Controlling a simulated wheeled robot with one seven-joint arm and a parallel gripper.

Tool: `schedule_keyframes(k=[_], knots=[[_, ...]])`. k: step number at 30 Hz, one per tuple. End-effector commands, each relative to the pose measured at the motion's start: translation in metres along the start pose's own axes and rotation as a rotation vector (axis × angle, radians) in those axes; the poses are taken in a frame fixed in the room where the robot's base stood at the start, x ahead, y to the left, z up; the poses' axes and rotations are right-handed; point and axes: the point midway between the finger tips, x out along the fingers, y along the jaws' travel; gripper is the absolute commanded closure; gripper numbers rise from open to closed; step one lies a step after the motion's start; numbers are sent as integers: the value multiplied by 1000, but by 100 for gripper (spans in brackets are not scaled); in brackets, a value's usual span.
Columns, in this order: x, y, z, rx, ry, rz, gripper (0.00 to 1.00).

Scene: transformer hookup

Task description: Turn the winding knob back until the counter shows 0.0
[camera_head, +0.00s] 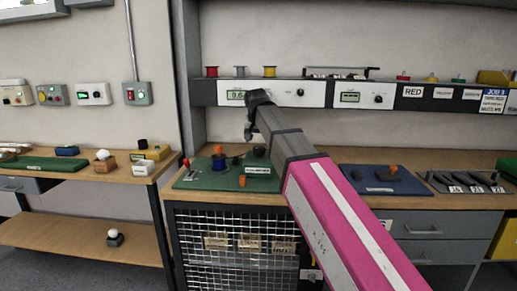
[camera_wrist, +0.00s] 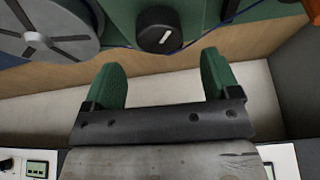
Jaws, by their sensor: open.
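The winding knob (camera_wrist: 160,32) is a round black knob with a white mark on a green board (camera_wrist: 120,14) in the wrist view. In the head view a dark knob (camera_head: 259,151) stands on the green board (camera_head: 205,180), just below my gripper. My gripper (camera_wrist: 162,66) is open and empty, its two green fingers apart. The knob lies past the fingertips, between them in the picture; I see no contact. In the head view my gripper (camera_head: 248,136) points down. A green counter display (camera_head: 237,95) on the white wall panel seems to read a small decimal, too blurred to be sure.
A large grey spoked reel (camera_wrist: 45,30) lies left of the knob in the wrist view. A blue spool with an orange top (camera_head: 219,160) and a red-topped lever (camera_head: 186,164) stand on the green board. A blue mat (camera_head: 372,184) lies to the right.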

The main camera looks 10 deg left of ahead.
Motion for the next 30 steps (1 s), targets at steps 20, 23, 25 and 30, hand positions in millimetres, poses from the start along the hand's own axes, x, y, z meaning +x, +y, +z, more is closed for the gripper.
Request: schedule_keyframes(k=[20,23,25,30], knots=[[56,0,0,0,1,-1,18],[56,0,0,0,1,-1,18],[56,0,0,0,1,-1,31],[56,0,0,0,1,-1,68]])
